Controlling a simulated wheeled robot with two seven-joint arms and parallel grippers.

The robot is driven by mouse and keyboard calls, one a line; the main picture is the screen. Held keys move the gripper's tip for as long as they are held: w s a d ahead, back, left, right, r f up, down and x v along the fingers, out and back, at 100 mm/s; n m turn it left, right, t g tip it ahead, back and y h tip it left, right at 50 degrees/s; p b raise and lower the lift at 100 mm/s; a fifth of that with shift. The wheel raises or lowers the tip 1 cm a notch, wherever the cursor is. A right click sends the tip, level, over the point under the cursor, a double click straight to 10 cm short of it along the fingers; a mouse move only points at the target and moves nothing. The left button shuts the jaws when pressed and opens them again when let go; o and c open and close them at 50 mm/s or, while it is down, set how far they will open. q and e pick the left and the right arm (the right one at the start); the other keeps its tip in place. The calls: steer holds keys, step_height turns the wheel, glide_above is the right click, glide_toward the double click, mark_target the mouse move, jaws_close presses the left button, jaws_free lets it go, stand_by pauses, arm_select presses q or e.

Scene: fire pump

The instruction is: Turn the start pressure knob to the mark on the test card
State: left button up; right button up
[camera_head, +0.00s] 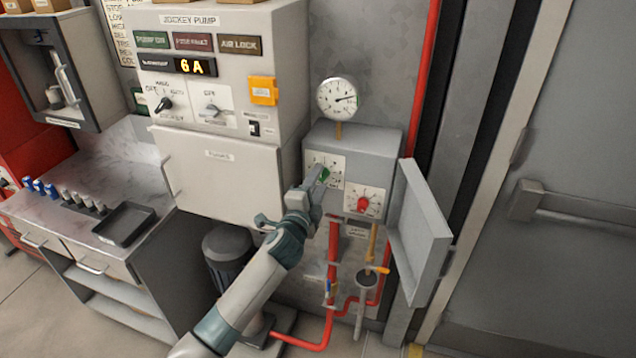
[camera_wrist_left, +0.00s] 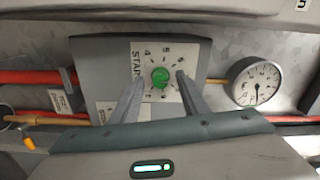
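The green start pressure knob (camera_head: 324,174) sits on a white dial plate (camera_head: 337,163) on the grey pressure switch box (camera_head: 372,143). In the left wrist view the green knob (camera_wrist_left: 160,77) shows between my fingers, on a numbered plate reading START (camera_wrist_left: 137,52). My left gripper (camera_wrist_left: 158,86) is open, one finger on each side of the knob, with gaps visible. In the head view the left gripper (camera_head: 318,183) partly covers the knob and dial. The knob's exact pointing is hard to read. I cannot identify the test card. My right gripper is not in view.
A red knob (camera_head: 363,204) is lower right on the same box. The box's grey door (camera_head: 420,232) stands open at right. A pressure gauge (camera_head: 338,99) is above. The jockey pump cabinet (camera_head: 226,80) is left; red pipes (camera_head: 331,290) run below.

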arm_select(q)
steer(key=shift+s, duration=0.1)
stand_by(0.3)
steer(key=shift+s+a, duration=0.2)
steer(key=shift+s, duration=0.35)
steer(key=b+v, duration=0.4)
steer(key=v, duration=1.2)
